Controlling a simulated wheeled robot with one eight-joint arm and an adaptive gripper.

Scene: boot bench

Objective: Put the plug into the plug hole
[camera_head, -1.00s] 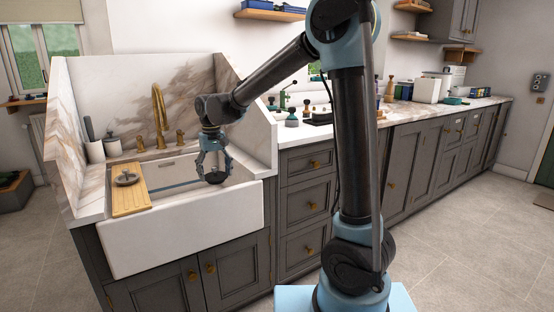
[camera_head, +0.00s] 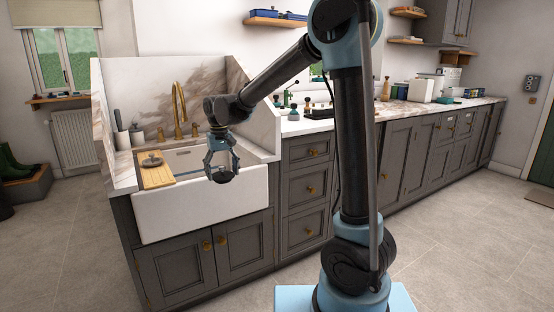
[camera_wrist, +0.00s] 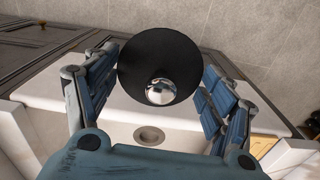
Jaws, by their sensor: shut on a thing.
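My gripper (camera_head: 221,168) is shut on the plug, a black disc (camera_wrist: 150,60) with a shiny metal knob (camera_wrist: 161,92). In the head view the plug (camera_head: 221,178) shows dark between the fingertips, in front of the upper part of the sink's front wall. The white sink (camera_head: 205,207) stands below. In the wrist view the plug hole (camera_wrist: 149,135), a round metal drain, lies in the basin floor, lower in the picture than the plug and apart from it. The head view hides the plug hole.
A wooden board (camera_head: 156,178) with a grey round item (camera_head: 152,161) lies across the basin's left side. A brass tap (camera_head: 179,110) stands behind the basin. Marble panels rise behind and beside it. Grey cabinets (camera_head: 200,255) stand below; open floor lies in front.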

